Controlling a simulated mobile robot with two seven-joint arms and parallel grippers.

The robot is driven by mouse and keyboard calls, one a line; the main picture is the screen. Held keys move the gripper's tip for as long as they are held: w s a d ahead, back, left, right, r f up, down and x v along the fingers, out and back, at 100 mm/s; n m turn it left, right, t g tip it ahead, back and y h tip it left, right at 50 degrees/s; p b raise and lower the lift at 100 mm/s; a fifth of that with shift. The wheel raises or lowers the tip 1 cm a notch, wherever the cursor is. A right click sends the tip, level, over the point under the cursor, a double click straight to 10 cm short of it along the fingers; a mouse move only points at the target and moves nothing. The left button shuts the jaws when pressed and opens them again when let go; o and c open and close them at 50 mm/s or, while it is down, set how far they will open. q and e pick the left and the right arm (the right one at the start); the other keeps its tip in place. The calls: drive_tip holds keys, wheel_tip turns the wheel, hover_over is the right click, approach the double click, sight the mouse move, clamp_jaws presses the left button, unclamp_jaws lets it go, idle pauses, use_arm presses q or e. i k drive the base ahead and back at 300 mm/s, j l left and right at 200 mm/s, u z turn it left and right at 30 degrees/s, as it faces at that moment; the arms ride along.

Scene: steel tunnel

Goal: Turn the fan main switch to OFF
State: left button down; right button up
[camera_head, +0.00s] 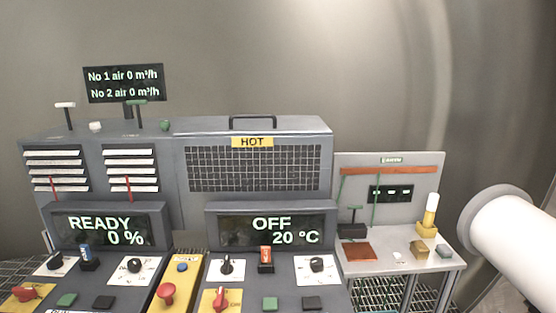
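A red rotary switch on a yellow plate (27,292) is at the lower left, on the console whose screen (108,230) reads "READY 0 %". Its handle lies roughly sideways; its label is too small to read. A second red rotary switch (220,298) on a yellow plate is on the right console, whose screen (270,230) reads "OFF 20 °C". Its handle stands nearly upright, with "ON" printed at its right. I cannot read which one is labelled as the fan main switch. Neither gripper is in view.
A red mushroom button (166,292) on a yellow panel stands between the consoles. Black knobs (134,265), a blue switch (86,255) and an orange switch (265,257) are close by. A grey side table (390,262) with small parts is at the right.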

sight(25, 294)
drive_tip(key=u, duration=1.55)
drive_tip(key=k+l+u, duration=0.25)
drive_tip(key=u, duration=0.15)
